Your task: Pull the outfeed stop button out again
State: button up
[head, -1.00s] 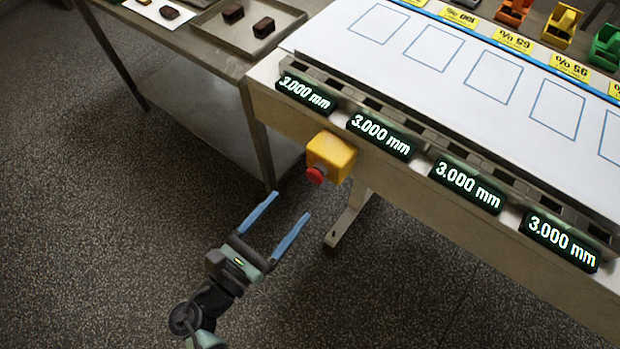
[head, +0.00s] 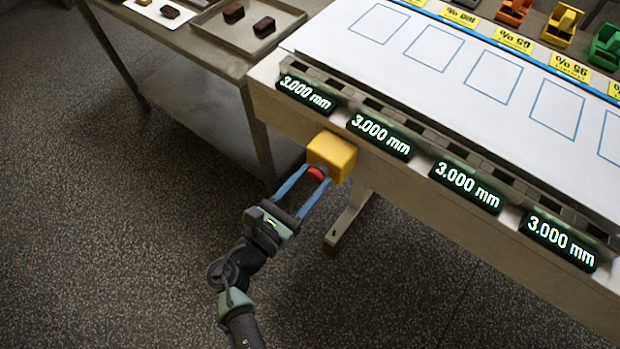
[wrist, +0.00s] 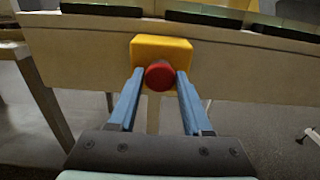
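The outfeed stop button is a red round knob (head: 316,174) on a yellow box (head: 333,155) fixed to the front side of the machine. In the wrist view the red knob (wrist: 159,75) is in the middle, in front of the yellow box (wrist: 152,48). My gripper (head: 315,174) has its two blue fingers on either side of the knob, with the tips close to the box face. How far the knob stands out is hard to see.
A steel table (head: 195,42) with a tray of dark pieces (head: 262,38) stands at the upper left. A machine leg (head: 348,215) is below the box. The floor at left is clear.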

grip_shut()
